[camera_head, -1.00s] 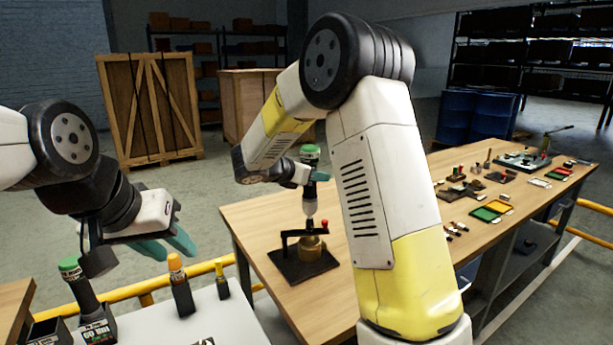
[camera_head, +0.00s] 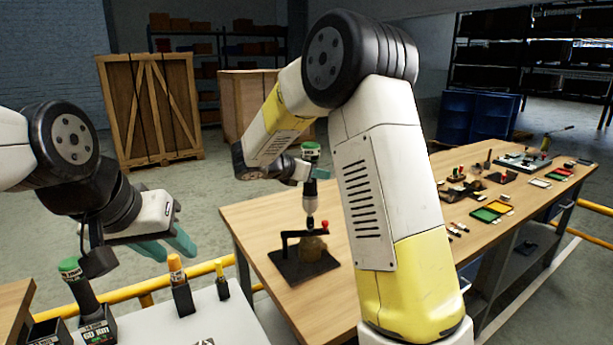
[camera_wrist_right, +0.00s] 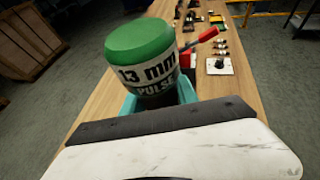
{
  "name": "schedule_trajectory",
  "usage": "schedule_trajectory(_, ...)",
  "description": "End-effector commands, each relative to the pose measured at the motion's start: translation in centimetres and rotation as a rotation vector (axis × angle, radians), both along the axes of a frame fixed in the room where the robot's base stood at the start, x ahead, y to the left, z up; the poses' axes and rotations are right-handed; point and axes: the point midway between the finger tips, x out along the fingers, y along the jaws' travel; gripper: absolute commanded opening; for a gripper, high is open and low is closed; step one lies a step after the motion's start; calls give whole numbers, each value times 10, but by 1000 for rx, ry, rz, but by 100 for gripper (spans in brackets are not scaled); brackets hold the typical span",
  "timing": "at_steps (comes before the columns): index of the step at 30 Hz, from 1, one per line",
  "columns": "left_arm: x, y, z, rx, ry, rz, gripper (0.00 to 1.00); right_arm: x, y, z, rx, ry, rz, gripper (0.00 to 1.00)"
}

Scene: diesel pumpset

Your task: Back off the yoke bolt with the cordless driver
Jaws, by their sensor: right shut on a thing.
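The cordless driver, green-capped and marked "13 mm PULSE" (camera_wrist_right: 145,62), is in my right gripper. In the head view its green cap (camera_head: 311,150) stands above the teal fingers of my right gripper (camera_head: 320,173). The driver is upright, its pale body and dark nose pointing down at the black yoke (camera_head: 297,236). The nose meets or nearly meets the yoke top; the bolt itself is too small to make out. A brownish round part (camera_head: 312,250) sits under the yoke on a dark plate (camera_head: 290,268). My left gripper (camera_head: 168,248) is open and empty at the left.
The wooden bench (camera_head: 255,215) carries trays and small parts further right. A yellow rail (camera_head: 140,290) runs behind the white surface.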

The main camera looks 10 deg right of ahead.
Motion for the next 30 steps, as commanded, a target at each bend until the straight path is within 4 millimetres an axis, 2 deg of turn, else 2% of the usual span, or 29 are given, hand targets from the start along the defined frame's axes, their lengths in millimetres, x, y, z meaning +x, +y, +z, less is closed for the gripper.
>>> schedule_trajectory(16, 0, 0, 0, 0, 0, 0, 36, 0, 0, 39, 0, -7, 0, 0)
schedule_trajectory(30, 0, 0, 0, 0, 0, 0, 36, 0, 0, 44, 0, -6, 0, 0)
